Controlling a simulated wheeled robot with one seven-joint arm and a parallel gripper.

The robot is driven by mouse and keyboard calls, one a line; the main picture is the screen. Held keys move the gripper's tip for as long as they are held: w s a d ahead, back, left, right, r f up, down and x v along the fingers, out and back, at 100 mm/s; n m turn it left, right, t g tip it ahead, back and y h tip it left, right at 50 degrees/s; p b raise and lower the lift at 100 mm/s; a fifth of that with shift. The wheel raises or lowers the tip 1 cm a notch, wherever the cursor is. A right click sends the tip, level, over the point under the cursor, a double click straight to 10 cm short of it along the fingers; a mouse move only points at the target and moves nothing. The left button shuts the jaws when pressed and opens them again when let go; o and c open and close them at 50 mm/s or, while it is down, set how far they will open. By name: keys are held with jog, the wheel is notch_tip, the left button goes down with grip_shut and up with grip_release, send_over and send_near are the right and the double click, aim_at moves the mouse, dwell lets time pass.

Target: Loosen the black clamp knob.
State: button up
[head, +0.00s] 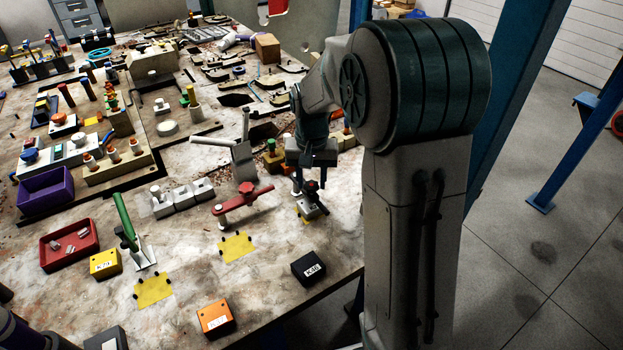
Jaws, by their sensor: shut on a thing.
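The black clamp knob (311,187) tops a small dark and grey clamp (313,207) near the right edge of the table, on a yellow patch that is mostly covered. My gripper (310,182) points down over this clamp, with its fingers at the sides of the knob. It is shut on the knob. The fingertips are small here, and the arm hides part of the view behind them, so the exact contact is hard to make out.
A black box (308,268) and an orange box (215,318) lie toward the front. Bare tabletop lies around the yellow patch (236,247).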

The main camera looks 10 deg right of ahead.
jog(key=n, duration=1.2)
jog(key=shift+f+n, duration=0.1)
jog(key=shift+n, duration=0.3)
jog(key=n+p, duration=0.2)
jog(key=n, duration=0.4)
jog(key=shift+s, duration=0.1)
jog(key=n+p, duration=0.2)
jog(key=n, duration=0.4)
jog(key=shift+f, duration=0.1)
jog(key=o, duration=0.8)
